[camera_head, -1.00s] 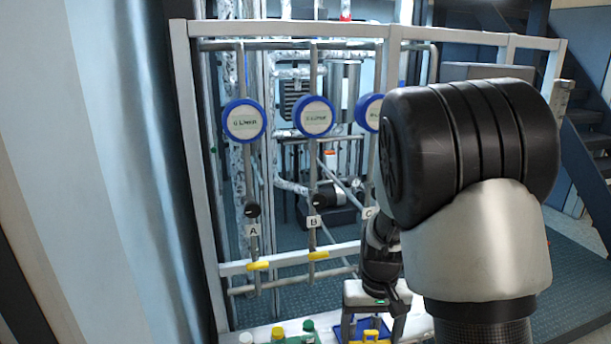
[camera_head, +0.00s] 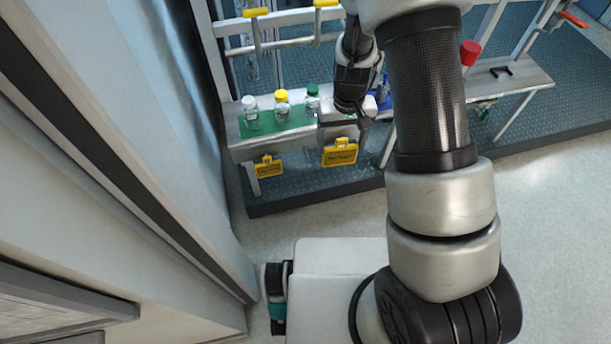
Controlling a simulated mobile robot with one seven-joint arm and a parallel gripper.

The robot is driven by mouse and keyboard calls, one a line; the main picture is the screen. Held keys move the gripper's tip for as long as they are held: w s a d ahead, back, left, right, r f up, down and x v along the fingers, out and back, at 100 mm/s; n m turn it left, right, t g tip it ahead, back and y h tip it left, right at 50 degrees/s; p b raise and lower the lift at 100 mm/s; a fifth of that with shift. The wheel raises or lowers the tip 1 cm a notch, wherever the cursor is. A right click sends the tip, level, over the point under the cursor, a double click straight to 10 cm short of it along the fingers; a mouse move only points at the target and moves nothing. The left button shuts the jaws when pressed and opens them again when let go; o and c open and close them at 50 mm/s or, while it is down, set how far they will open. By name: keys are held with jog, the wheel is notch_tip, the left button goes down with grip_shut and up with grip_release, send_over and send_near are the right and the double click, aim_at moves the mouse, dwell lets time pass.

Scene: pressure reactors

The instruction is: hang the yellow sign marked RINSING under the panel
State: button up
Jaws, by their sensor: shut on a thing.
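My gripper (camera_head: 341,136) points down in front of the bench, right of the bottles. It is shut on a yellow sign (camera_head: 340,154), which hangs upright below the fingers, apart from the bench's front edge in the picture. Its dark lettering is too small to read. The grip itself is partly hidden by the hand. A second yellow sign (camera_head: 268,166) hangs at the bench's front edge to the left; its lettering is also unreadable. The panel cannot be clearly made out; only the lower part of the pipe frame (camera_head: 290,42) shows above the bench.
Bottles with white (camera_head: 250,112), yellow (camera_head: 283,105) and green (camera_head: 312,98) caps stand on a green mat (camera_head: 268,128). Yellow valve handles (camera_head: 256,12) are above them. A red object (camera_head: 470,52) stands to the right. The floor in front (camera_head: 290,215) is clear.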

jog(key=s+a+f+b, duration=0.1)
jog(key=f+b, duration=0.4)
jog(key=f, duration=0.7)
jog(key=s+a+f+n+b, duration=0.1)
jog(key=a+f+b, duration=0.3)
jog(key=f, duration=0.7)
jog(key=shift+f+b, duration=0.4)
jog(key=shift+b, duration=0.05)
